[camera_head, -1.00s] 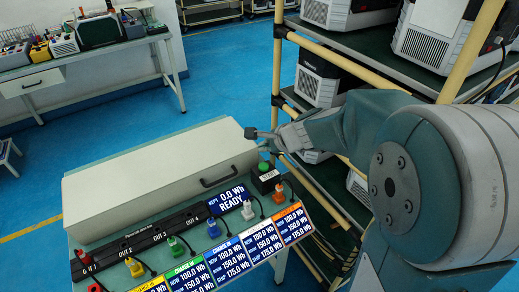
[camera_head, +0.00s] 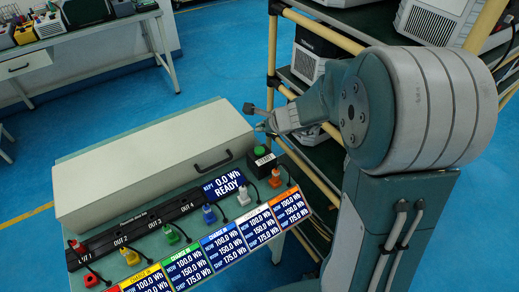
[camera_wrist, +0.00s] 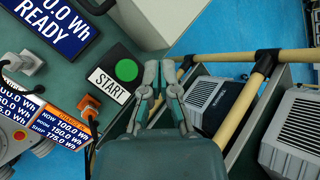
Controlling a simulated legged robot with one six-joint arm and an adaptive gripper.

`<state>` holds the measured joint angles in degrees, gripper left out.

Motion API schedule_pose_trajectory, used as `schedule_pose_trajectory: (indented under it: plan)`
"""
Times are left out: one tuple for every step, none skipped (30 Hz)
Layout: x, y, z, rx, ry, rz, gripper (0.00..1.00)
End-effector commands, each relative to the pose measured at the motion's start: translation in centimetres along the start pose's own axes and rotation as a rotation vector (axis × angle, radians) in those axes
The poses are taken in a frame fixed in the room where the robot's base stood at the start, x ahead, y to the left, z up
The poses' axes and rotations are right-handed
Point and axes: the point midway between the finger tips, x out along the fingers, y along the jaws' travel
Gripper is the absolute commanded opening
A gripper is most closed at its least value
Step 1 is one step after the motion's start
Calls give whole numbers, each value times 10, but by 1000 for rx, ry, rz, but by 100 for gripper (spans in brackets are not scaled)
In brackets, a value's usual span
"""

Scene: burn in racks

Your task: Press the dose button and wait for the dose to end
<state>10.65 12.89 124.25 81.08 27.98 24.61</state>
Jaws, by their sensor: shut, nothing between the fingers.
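The dose button is a round green button (camera_head: 260,150) on a black box with a white START label (camera_head: 265,159), at the right end of the bench. In the wrist view the green button (camera_wrist: 126,70) lies just left of my fingertips, with the START label (camera_wrist: 108,86) beside it. My gripper (camera_wrist: 160,66) is shut and empty, and appears apart from the button. In the head view my gripper (camera_head: 254,112) is above and behind the box. The display (camera_head: 224,185) reads 0.0 Wh READY.
A long pale case (camera_head: 150,165) with a black handle lies behind the panel. Coloured plugs, such as an orange one (camera_head: 275,178), stand along the front above the charge labels (camera_head: 222,250). A rack with yellow posts (camera_head: 272,60) holding white-grey units stands close on the right.

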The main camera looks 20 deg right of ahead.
Motion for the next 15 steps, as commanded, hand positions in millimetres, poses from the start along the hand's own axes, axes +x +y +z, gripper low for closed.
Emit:
schedule_pose_trajectory:
  plan:
    - [5, 4, -4, 3, 0, 3, 0]
    - [8, 6, -6, 3, 0, 3, 0]
    - [12, 9, -8, 3, 0, 4, 0]
    - [14, 11, -10, 2, 1, 4, 0]
    - [17, 13, -12, 3, 0, 3, 0]
    - [21, 16, -15, 3, 0, 4, 0]
    - [23, 18, -17, 3, 0, 4, 0]
    - [26, 19, -19, 3, 1, 3, 0]
    - [29, 22, -21, 3, 1, 3, 0]
    - [32, 24, -23, 2, 0, 4, 0]
    - [34, 25, -25, 2, 0, 3, 0]
    - [37, 27, -26, 2, 0, 2, 0]
    - [39, 28, -28, 0, 0, 3, 0]
    - [40, 30, -29, 2, 0, 2, 0]
    - [42, 31, -31, 0, 0, 2, 0]
